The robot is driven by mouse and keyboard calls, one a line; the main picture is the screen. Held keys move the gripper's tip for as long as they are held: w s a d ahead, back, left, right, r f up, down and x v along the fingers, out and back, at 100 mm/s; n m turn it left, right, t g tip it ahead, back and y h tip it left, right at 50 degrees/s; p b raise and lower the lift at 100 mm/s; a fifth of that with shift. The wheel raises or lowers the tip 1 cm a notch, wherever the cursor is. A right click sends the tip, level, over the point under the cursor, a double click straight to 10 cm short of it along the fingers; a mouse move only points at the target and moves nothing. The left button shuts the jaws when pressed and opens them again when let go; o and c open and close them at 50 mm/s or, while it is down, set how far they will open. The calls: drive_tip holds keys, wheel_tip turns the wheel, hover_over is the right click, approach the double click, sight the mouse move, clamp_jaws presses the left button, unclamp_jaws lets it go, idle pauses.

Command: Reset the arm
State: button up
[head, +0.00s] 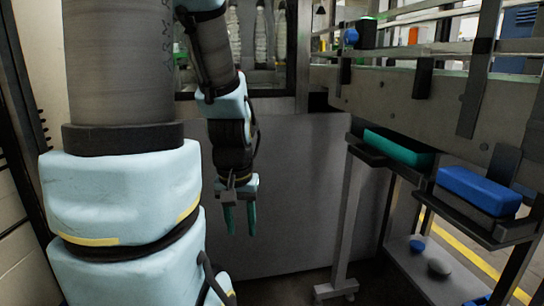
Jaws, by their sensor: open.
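My gripper (239,219) hangs from my arm near the middle of the head view, pointing straight down. Its two green fingers are apart, with nothing between them. It is in front of a plain grey panel and touches nothing that I can see. My arm's large light-blue and grey links fill the left of the view.
A metal stand at the right holds a green block (399,147) and a blue block (479,190) on separate trays. A lower shelf (401,247) carries small round items. A grey conveyor frame (445,100) runs above. The grey panel (300,190) stands behind my gripper.

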wheel_tip(320, 180, up, 17)
drive_tip(key=p, duration=1.4)
drive_tip(key=shift+o, duration=0.2)
idle(0.8)
